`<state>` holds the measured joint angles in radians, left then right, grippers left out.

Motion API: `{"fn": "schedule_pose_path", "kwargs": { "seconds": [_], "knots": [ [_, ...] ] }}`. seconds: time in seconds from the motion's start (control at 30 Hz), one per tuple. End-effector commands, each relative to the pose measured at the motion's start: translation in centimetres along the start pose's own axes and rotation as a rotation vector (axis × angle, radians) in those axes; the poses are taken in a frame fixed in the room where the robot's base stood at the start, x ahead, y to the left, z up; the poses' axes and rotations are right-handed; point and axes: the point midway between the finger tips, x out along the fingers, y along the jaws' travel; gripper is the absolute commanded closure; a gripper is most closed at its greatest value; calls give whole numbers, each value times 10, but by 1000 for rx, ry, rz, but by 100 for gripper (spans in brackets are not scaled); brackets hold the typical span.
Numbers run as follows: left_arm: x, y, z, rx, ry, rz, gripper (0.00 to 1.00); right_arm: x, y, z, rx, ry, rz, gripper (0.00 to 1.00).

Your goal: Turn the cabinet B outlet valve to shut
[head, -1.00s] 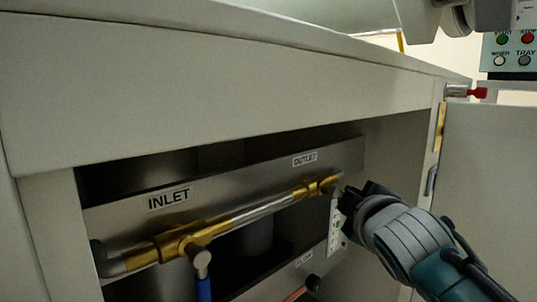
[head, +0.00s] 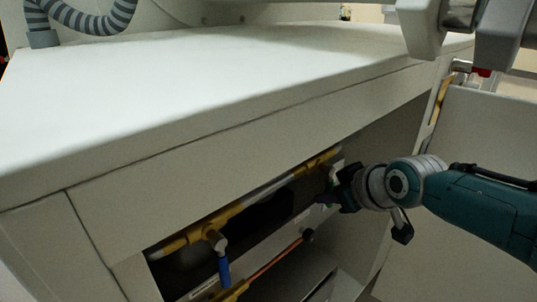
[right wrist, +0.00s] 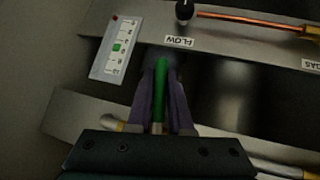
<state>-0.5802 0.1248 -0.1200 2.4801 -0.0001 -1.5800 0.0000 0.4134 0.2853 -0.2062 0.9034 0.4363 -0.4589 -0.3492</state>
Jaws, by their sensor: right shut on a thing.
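In the right wrist view, the outlet valve's green handle (right wrist: 160,82) sits between the purple fingers of my right gripper (right wrist: 163,88), which is shut on it. The handle stands across the pipe (right wrist: 275,166), pointing away from it. In the head view, my right gripper (head: 328,198) reaches into the open cabinet below the right end of the brass and steel pipe (head: 262,190); the handle is mostly hidden there. The inlet valve's blue handle (head: 223,270) hangs down at the left end of the pipe. My left gripper is not in view.
The pale bench top (head: 200,90) overhangs the opening. An open door panel (head: 490,150) stands at the right, behind my arm. Below the pipe are a FLOW label (right wrist: 179,42), a black knob (right wrist: 184,11), a copper tube (right wrist: 250,20) and a white indicator strip (right wrist: 117,48).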

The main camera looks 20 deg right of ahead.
Motion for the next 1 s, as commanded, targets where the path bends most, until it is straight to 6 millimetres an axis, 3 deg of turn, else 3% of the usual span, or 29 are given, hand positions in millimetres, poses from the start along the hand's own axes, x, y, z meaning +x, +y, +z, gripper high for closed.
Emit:
{"fn": "schedule_pose_path", "kwargs": {
  "seconds": [0.4, 0.93, 0.97, 1.0],
  "knots": [
    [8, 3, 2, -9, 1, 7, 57, -2, -11, 0, 124, -30, -122, 100],
    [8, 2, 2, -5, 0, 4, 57, -2, -13, 0, 142, -35, -139, 100],
    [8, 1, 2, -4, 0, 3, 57, -2, -13, 0, 142, -35, -139, 79],
    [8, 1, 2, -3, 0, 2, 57, -2, -13, 0, 141, -35, -139, 75]
  ]
}}
